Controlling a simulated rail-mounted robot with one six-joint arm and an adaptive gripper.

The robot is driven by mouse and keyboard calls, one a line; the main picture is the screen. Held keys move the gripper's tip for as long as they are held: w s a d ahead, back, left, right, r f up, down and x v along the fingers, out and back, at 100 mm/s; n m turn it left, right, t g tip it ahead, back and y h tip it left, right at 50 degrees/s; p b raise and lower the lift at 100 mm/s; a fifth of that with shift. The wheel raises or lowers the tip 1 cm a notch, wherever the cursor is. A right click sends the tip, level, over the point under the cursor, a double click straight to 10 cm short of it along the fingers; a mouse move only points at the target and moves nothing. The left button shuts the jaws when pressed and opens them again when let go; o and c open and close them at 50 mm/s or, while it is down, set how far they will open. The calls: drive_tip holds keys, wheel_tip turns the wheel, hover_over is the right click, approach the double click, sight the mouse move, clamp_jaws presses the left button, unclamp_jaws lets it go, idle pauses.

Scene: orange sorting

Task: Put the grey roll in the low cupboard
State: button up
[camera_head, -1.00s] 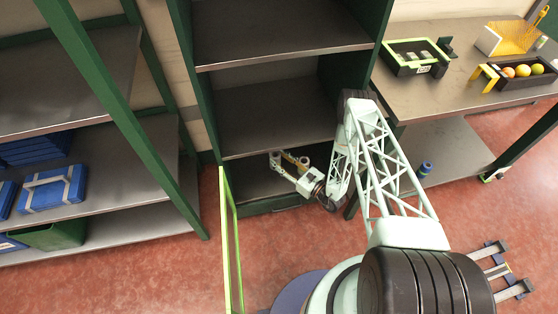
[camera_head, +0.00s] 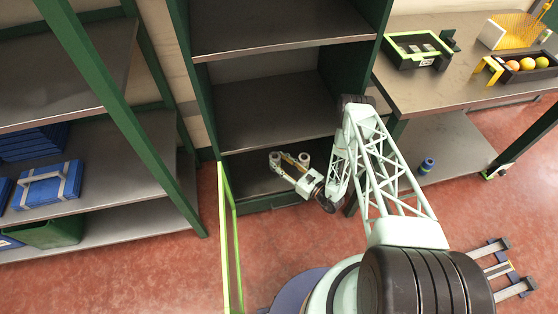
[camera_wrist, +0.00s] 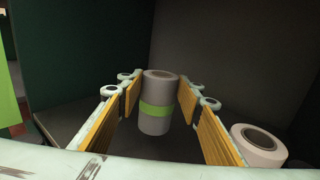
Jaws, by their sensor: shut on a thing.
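The grey roll (camera_wrist: 155,118) has a bright green band and stands upright between the yellow-padded fingers of my gripper (camera_wrist: 159,97) in the wrist view. My gripper is shut on it. In the head view my gripper (camera_head: 284,163) reaches into the lowest compartment of the cupboard (camera_head: 258,181), under the shelf. The roll is small and partly hidden there. The cupboard's green-framed door (camera_head: 230,240) stands open on the left. The roll's base is hard to make out, so I cannot tell whether it touches the floor of the compartment.
A second pale roll (camera_wrist: 258,146) stands just right of my gripper, also visible in the head view (camera_head: 304,159). The cupboard's side walls and the shelf above are close. A bench (camera_head: 440,95) with trays stands right; a blue roll (camera_head: 428,165) is on its lower shelf.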

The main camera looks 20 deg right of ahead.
sight(279, 164)
drive_tip(key=shift+f+b, duration=0.4)
drive_tip(key=shift+f, duration=0.55)
drive_tip(key=shift+f, duration=0.6)
idle(0.4)
drive_tip(key=o, duration=1)
drive_tip(key=shift+r, duration=0.2)
